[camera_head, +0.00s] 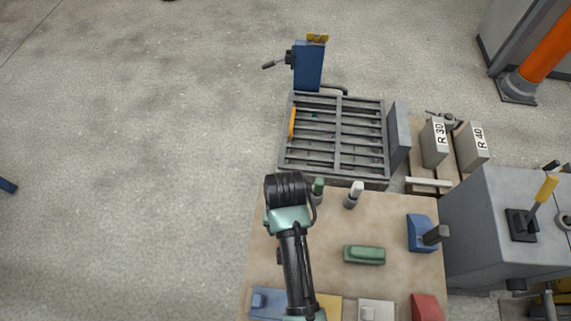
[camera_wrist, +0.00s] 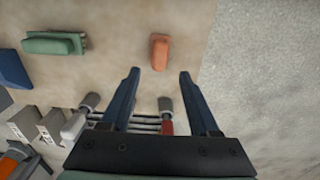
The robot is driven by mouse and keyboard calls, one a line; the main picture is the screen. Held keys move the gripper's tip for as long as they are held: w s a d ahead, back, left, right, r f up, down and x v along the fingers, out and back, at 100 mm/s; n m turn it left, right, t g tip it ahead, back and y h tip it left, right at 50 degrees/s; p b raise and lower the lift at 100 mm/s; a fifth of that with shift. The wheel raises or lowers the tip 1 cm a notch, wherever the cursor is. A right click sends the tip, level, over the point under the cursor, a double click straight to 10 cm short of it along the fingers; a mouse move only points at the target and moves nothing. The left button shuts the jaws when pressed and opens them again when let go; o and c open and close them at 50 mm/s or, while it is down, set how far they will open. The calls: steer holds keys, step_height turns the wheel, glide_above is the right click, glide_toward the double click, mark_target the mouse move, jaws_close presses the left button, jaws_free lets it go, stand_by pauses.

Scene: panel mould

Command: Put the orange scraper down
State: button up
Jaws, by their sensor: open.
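A small orange block-like piece, which looks like the orange scraper (camera_wrist: 160,52), lies on the tan worktop in the wrist view, near the worktop's edge. My gripper (camera_wrist: 158,73) is open. Its two dark blue fingers stand apart, and the orange piece shows between and just past their tips in the picture. Nothing is held between the fingers. I cannot tell how far above the worktop the fingers are. In the head view my arm hides the orange piece and my fingers.
The worktop (camera_head: 323,224) carries a green block (camera_head: 365,255), a blue tool (camera_head: 420,232), a white-topped upright piece (camera_head: 354,195) and a red block (camera_head: 426,307). A metal grate (camera_head: 340,165) stands beyond it, with an orange strip (camera_head: 292,123) at its left. Open floor lies left.

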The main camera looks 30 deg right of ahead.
steer(key=shift+r, duration=0.7)
steer(key=shift+w, duration=0.1)
steer(key=w+r+n+t+h, duration=0.2)
steer(key=w+r+t, duration=0.5)
steer(key=w+r, duration=0.85)
steer(key=w+a+r+n+t, duration=0.1)
steer(key=w+r+t, duration=0.15)
steer(key=r, duration=0.55)
steer(key=w+a+r+t, duration=0.1)
steer(key=w+r+t, duration=0.15)
steer(key=r, duration=0.55)
steer(key=s+a+r+n+t, duration=0.15)
steer(key=r+t, duration=0.25)
steer(key=r, duration=0.6)
steer(key=s+a+r+t+y, duration=0.1)
steer(key=s+a+r+t, duration=0.25)
steer(key=r, duration=0.65)
steer(key=s+a+r+n+t, duration=0.15)
steer(key=r+t, duration=0.25)
steer(key=r, duration=0.6)
steer(key=s+a+r+t+y, duration=0.1)
steer(key=s+r+t, duration=0.3)
steer(key=s+r, duration=0.4)
steer(key=shift+s+a+r+n, duration=0.2)
steer(key=shift+s+a+n, duration=0.2)
steer(key=shift+a, duration=0.25)
